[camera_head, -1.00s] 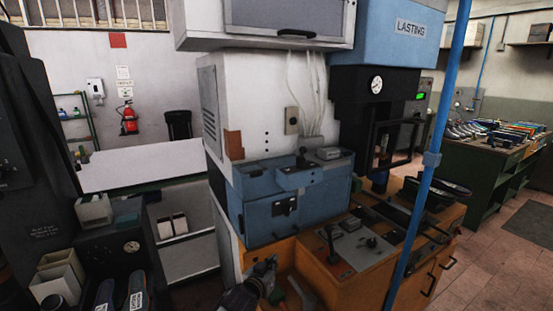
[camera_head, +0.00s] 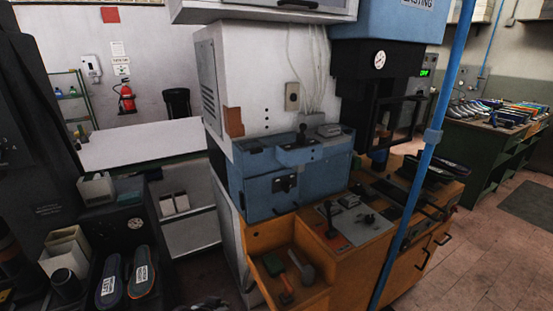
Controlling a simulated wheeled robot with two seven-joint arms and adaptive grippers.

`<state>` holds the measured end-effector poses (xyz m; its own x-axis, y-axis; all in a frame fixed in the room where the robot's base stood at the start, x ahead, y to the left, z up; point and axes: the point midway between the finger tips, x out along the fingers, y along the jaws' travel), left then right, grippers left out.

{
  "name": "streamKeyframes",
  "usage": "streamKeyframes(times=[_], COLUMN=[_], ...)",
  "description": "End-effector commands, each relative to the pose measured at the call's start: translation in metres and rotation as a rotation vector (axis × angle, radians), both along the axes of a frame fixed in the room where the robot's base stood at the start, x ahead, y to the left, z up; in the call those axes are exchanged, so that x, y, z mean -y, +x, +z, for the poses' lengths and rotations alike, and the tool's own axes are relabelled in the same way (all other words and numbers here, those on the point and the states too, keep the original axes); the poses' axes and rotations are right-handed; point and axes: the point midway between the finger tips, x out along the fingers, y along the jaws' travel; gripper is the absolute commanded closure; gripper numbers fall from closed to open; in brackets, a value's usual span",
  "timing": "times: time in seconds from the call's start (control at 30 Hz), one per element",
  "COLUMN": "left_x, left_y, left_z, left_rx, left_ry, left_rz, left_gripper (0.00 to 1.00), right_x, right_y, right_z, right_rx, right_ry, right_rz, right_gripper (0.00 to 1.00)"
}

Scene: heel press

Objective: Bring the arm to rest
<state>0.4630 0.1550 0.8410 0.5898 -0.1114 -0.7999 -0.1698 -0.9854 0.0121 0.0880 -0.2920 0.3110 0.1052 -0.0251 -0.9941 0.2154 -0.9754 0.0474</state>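The lasting machine stands in the middle, with its white cabinet (camera_head: 265,80), blue control box (camera_head: 285,180) and black press head (camera_head: 375,100). Its orange bench (camera_head: 400,250) has an open compartment at the front left, holding a green-handled tool (camera_head: 276,268) and a grey hammer-like tool (camera_head: 301,268). No gripper shows clearly. A dark sliver of one of my arms (camera_head: 206,304) shows at the bottom edge; I cannot tell which arm it belongs to.
A blue pole (camera_head: 432,136) stands in front of the bench. A green table (camera_head: 490,150) with several shoes is at the right. Floor is open at the lower right.

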Motion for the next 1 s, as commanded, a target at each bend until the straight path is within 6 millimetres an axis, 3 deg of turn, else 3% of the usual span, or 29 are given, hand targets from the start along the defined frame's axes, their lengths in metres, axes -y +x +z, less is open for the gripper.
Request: streamKeyframes(times=[0.2, 0.4, 0.9, 1.0], left_x=[-0.030, -0.047, -0.069, -0.068], left_y=[-0.057, -0.090, -0.137, -0.135], left_z=[-0.005, -0.005, -0.001, -0.009], left_rx=[-0.136, -0.213, -0.324, -0.327], left_ry=[0.042, 0.067, 0.101, 0.102], left_rz=[0.010, 0.010, 0.008, 0.007], left_gripper=[1.00, 1.00, 1.00, 1.00], right_x=[0.000, 0.001, 0.001, 0.001], right_y=[0.000, 0.000, 0.000, 0.000], right_z=[0.000, 0.000, 0.000, 0.000], right_rx=[0.000, 0.000, 0.000, 0.000], right_ry=[0.000, -0.001, -0.001, -0.001], right_rz=[0.000, 0.001, 0.001, 0.001], right_gripper=[0.20, 0.20, 0.20, 0.20])
